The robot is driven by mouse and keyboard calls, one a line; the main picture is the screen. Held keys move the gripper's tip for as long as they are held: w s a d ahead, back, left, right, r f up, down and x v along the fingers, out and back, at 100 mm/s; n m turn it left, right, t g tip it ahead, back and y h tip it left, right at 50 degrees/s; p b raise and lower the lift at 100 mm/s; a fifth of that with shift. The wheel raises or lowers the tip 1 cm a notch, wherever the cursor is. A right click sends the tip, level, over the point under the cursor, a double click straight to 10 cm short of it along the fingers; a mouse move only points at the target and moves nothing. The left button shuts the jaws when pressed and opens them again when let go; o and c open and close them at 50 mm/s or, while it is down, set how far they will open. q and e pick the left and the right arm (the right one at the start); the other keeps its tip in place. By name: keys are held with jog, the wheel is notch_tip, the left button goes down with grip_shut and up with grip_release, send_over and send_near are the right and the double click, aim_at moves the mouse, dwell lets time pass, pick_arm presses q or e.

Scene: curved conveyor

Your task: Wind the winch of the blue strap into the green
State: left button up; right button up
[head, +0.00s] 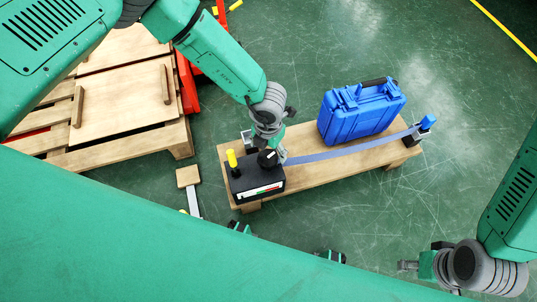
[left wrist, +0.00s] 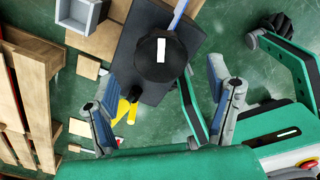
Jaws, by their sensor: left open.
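The winch is a black box (head: 256,182) at the left end of a wooden bench, with a black knob (head: 268,158), a yellow-tipped lever (head: 231,158) and a gauge (head: 258,191) with red and green parts. The blue strap (head: 345,151) runs from it to a blue-topped post (head: 427,122) at the right end. My left gripper (head: 274,138) is just behind the knob. In the left wrist view, its fingers (left wrist: 166,106) are apart and empty, and the knob (left wrist: 162,58) with a white mark lies beyond them. My right gripper (head: 412,265) is at the lower right, away from the bench; its fingers are unclear.
A blue case (head: 360,110) stands on the bench (head: 300,177) beside the strap. Wooden pallets (head: 125,125) and red parts are at the left. Green floor is open at the right.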

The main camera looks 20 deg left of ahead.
aim_at(267, 157)
pick_arm(q)
notch_tip(267, 157, up, 7)
dwell(0.3)
jog(key=shift+f, duration=0.15)
jog(key=s+a+m, duration=0.8)
jog(key=s+m, duration=0.3)
jog(key=m, duration=0.6)
jog(key=s+a+m, duration=0.8)
jog(key=s+m, duration=0.4)
jog(key=m, duration=0.5)
notch_tip(267, 157, up, 13)
jog(key=p, duration=1.2)
jog(key=shift+w+d+f+n+t, duration=0.2)
jog(key=shift+w+n+t, duration=0.1)
jog(key=shift+w, duration=0.1)
